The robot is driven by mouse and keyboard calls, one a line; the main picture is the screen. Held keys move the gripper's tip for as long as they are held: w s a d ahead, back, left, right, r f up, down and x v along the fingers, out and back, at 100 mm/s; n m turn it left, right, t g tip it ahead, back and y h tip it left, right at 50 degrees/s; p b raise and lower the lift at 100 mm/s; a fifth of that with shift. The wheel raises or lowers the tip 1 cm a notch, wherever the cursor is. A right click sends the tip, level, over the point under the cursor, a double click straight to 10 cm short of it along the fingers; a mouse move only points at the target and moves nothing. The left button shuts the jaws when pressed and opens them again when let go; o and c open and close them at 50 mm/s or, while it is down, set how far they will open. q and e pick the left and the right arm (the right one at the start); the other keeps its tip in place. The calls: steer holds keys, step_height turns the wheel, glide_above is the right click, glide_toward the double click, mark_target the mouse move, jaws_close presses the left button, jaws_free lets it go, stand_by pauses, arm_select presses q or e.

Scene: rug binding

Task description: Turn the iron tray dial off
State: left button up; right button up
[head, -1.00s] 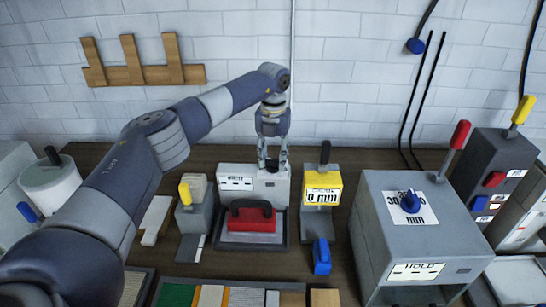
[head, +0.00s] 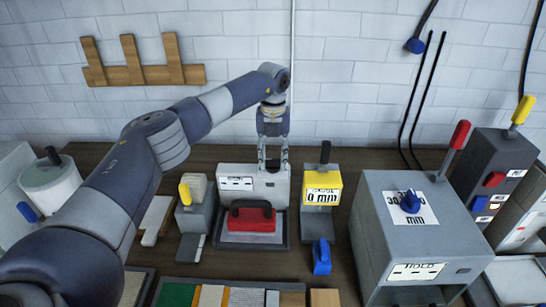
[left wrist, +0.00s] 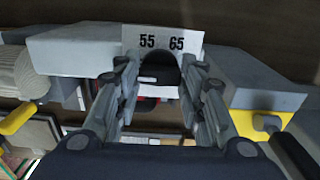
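The iron tray (head: 229,243) is dark grey, and a red iron (head: 250,222) with a black handle sits on it. Behind it stands a pale grey box (head: 228,172) with a white label. A dark round dial (head: 272,164) sits on that box, and it also shows in the left wrist view (left wrist: 160,70). A white plate there (left wrist: 175,36) reads 55 and 65. My left gripper (head: 273,160) points down over the box. Its fingers (left wrist: 160,85) stand apart on both sides of the dial; contact is not clear. My right gripper is not in view.
A yellow-faced unit (head: 321,185) reading 0 mm stands close on the right, with a blue object (head: 321,257) before it. A grey unit with a yellow lever (head: 185,194) is on the left. A large grey machine (head: 375,245) fills the right.

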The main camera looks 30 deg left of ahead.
mark_target(273, 159)
arm_select(q)
steer(key=o, duration=0.4)
steer(key=shift+r, duration=0.15)
step_height(273, 159, up, 12)
steer(key=shift+f, duration=0.1)
stand_by(0.7)
